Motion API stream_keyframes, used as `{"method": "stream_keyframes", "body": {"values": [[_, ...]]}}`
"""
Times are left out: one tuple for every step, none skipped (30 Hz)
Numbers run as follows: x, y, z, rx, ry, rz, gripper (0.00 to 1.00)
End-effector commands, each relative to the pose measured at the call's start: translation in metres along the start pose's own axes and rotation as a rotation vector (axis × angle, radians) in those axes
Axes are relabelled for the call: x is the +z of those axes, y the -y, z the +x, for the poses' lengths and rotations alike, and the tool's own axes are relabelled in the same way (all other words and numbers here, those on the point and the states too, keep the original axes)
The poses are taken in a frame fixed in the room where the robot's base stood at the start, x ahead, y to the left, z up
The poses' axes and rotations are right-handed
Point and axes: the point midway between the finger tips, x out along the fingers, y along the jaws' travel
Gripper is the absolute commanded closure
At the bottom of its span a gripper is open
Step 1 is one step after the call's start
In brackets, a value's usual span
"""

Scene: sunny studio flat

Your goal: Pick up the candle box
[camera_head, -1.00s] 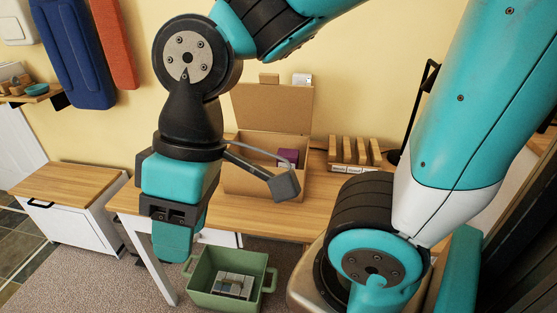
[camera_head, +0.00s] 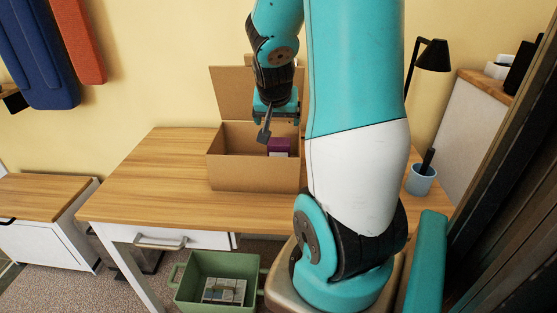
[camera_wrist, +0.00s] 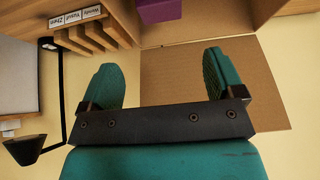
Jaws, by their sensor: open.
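A small purple box (camera_head: 279,146), the only thing I see that could be the candle box, stands inside an open cardboard box (camera_head: 250,176) on the desk. Part of it is hidden by the carton's front wall. In the wrist view the purple box (camera_wrist: 160,10) shows only partly, at the top edge. My gripper (camera_head: 276,118) is above and behind the purple box, near the carton's raised lid. Its two fingers (camera_wrist: 163,68) are spread, with nothing between them in the wrist view.
The carton's raised flap (camera_head: 230,92) stands behind. A wooden rack with name labels (camera_wrist: 88,30) is beside the carton. A black lamp (camera_head: 432,55) and a blue cup (camera_head: 421,180) are on the right. A green crate (camera_head: 215,268) is below the desk (camera_head: 150,185), whose left part is clear.

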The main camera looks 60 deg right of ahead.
Motion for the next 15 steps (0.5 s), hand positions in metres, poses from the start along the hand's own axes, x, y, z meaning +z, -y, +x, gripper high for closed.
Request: {"method": "stream_keyframes", "body": {"values": [[0.002, 0.000, 0.013, 0.002, 0.007, -0.002, 0.13], [0.002, 0.000, 0.020, 0.002, 0.007, -0.002, 0.13], [0.002, 0.000, 0.029, 0.002, 0.007, -0.002, 0.13], [0.003, 0.001, 0.036, 0.001, 0.008, -0.003, 0.13], [0.002, 0.001, 0.043, 0.000, 0.008, -0.004, 0.13], [0.003, 0.002, 0.052, -0.001, 0.008, -0.004, 0.13], [0.003, 0.002, 0.059, -0.001, 0.007, -0.004, 0.13], [0.003, 0.002, 0.065, -0.001, 0.008, -0.004, 0.13], [0.002, 0.002, 0.073, -0.001, 0.007, -0.004, 0.13], [0.002, 0.002, 0.078, -0.002, 0.007, -0.005, 0.13], [0.002, 0.002, 0.083, -0.002, 0.006, -0.005, 0.13], [0.002, 0.003, 0.088, -0.003, 0.005, -0.005, 0.13], [0.002, 0.003, 0.091, -0.003, 0.006, -0.006, 0.13], [0.002, 0.003, 0.094, -0.003, 0.005, -0.006, 0.13], [0.001, 0.003, 0.096, -0.004, 0.004, -0.006, 0.13]]}}
